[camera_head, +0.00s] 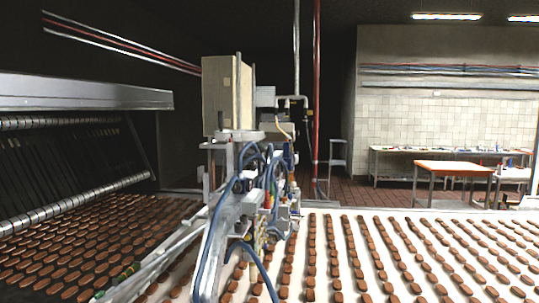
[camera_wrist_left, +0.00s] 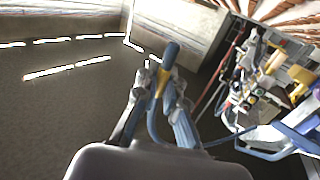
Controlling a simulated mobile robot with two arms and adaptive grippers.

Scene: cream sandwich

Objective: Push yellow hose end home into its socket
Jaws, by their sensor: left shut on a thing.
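My left gripper (camera_wrist_left: 162,80) shows in the left wrist view, shut on a hose end. The yellow hose end (camera_wrist_left: 164,74) shows as a small yellow band between the fingertips, with a blue length of hose sticking up past them. The blue hose (camera_wrist_left: 152,124) hangs down beside the fingers and curves off to the right. The machine head (camera_wrist_left: 262,82), with yellow, white and blue fittings, stands to the right, apart from the gripper. I cannot tell which fitting is the socket. In the head view I cannot make out either gripper. My right gripper is not in view.
In the head view the machine head (camera_head: 262,185), with blue hoses, stands over a white conveyor (camera_head: 400,275) carrying rows of brown biscuits. A metal roller machine (camera_head: 75,110) is at the left. An orange-topped table (camera_head: 454,168) stands at the back right.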

